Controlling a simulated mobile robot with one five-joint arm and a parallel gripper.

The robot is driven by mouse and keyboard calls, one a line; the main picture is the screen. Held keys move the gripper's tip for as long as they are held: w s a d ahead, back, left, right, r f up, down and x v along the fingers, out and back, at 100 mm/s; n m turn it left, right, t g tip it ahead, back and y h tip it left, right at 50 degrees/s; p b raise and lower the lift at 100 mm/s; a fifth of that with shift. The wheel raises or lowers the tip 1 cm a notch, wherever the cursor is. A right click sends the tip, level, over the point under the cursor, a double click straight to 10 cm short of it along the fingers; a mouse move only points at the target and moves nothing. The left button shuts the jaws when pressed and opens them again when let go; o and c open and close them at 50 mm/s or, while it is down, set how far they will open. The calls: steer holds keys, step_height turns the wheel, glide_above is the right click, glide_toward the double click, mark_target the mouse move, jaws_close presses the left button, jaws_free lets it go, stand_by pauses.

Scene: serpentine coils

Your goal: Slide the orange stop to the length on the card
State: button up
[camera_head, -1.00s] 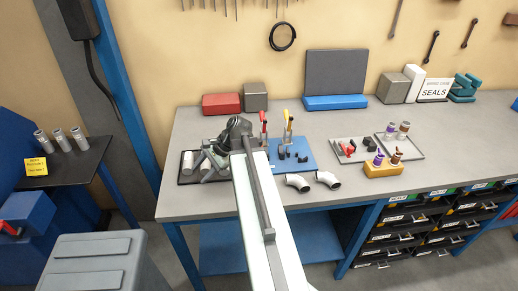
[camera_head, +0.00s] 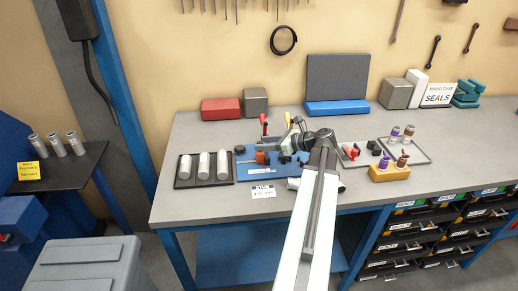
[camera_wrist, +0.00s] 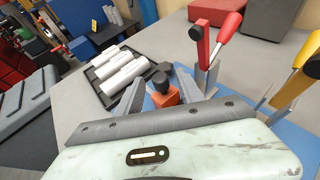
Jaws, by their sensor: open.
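The orange stop (camera_head: 262,157) is a small block near the left part of the blue fixture plate (camera_head: 247,171) on the bench. In the wrist view the orange stop (camera_wrist: 166,97) carries a black knob (camera_wrist: 162,82). My gripper (camera_wrist: 172,88) is open, with one grey finger on each side of the stop in that picture; I cannot tell whether they touch it.
A black tray with white cylinders (camera_head: 204,167) lies left of the plate. Red-handled (camera_wrist: 222,38) and yellow-handled (camera_wrist: 298,75) clamps stand upright close to my gripper. A grey tray (camera_head: 415,157) and a yellow block with fittings (camera_head: 390,174) are on the right.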

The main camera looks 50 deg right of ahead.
steer(key=shift+x, duration=1.3)
jaws_close()
stand_by(0.4)
